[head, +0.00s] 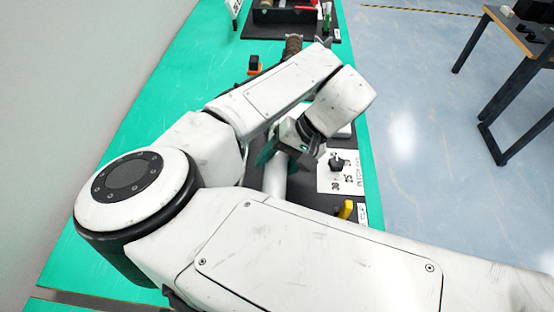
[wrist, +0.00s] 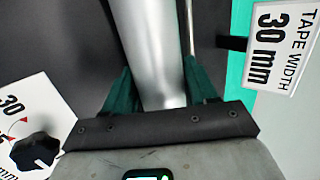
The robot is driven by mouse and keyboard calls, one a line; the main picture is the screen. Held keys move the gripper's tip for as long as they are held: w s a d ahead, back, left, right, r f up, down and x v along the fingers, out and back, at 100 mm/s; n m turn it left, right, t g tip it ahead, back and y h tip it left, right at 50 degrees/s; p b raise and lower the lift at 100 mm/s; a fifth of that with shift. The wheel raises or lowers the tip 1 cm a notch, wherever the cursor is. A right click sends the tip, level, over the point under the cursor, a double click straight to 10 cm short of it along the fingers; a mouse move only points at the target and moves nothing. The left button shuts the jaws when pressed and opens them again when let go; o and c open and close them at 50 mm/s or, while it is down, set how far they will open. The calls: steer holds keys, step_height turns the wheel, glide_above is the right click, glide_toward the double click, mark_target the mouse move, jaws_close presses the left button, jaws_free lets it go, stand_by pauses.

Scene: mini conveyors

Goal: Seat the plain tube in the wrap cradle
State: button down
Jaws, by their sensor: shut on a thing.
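The plain tube (wrist: 147,45) is a smooth silver-grey cylinder. In the wrist view it runs up and out of the picture from between the green fingers of my gripper (wrist: 157,72), which is shut on it. In the head view part of the tube (head: 275,178) shows below my gripper (head: 274,150), over a dark panel on the green bench. My forearm hides the tube's near part. I cannot tell whether the tube touches anything below, and I cannot make out the wrap cradle clearly in either view.
A white dial plate with a black knob (head: 338,163) is right of the tube. A yellow part (head: 346,209) stands nearer. A tape-width label (wrist: 270,45) shows at the wrist view's right. Farther up are a brown cylinder (head: 293,44), an orange-black part (head: 254,68) and a black tray (head: 285,16).

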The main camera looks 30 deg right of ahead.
steer(key=shift+c, duration=1.6)
jaws_free()
steer(key=p+v, duration=0.1)
steer(key=v, duration=1.1)
steer(key=shift+r, duration=0.1)
